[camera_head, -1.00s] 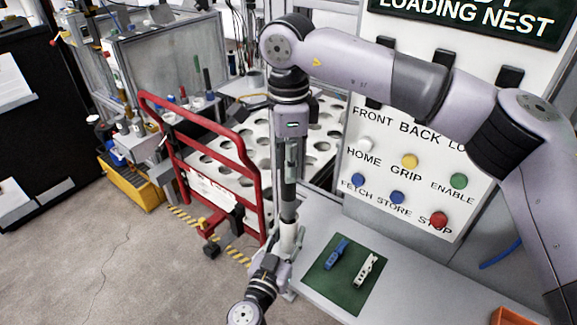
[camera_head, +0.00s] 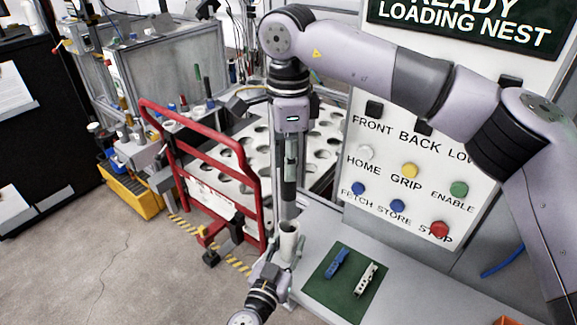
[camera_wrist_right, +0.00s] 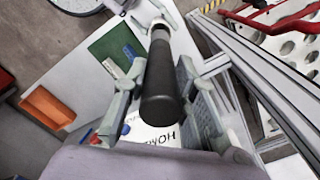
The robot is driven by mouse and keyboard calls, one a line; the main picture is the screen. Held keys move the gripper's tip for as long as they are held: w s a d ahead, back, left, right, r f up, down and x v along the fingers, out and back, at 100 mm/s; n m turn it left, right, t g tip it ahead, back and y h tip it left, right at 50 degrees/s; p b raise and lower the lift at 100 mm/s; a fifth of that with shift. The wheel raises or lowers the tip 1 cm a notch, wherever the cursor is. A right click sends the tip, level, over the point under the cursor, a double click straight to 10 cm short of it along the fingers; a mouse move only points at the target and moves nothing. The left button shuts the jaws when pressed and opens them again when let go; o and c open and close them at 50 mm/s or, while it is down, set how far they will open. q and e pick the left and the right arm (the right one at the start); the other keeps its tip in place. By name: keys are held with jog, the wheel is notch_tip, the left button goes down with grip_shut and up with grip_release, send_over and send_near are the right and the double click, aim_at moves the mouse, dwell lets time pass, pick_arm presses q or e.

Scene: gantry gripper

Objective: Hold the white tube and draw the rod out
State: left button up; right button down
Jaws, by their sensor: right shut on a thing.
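The white tube (camera_head: 288,246) stands upright beside the bench's left edge, its open mouth showing. My left gripper (camera_head: 274,272) is closed around its lower part, coming from below. The dark rod (camera_head: 288,185) hangs upright above the tube, in line with it. My right gripper (camera_head: 290,150) is shut on the rod's upper part from above. The rod's lower end is at the tube's mouth; I cannot tell whether its tip is still inside. In the right wrist view the dark rod (camera_wrist_right: 160,80) runs away between the fingers, its far end near pale parts.
A green mat (camera_head: 343,282) with a blue and a white clip lies on the grey bench right of the tube. A red-framed rack (camera_head: 262,190) with a holed white plate stands behind. A button panel (camera_head: 410,175) rises behind the bench. Open floor lies to the left.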

dwell(0.3)
pick_arm(q)
jog(key=o, duration=1.2)
jog(key=shift+s, duration=0.1)
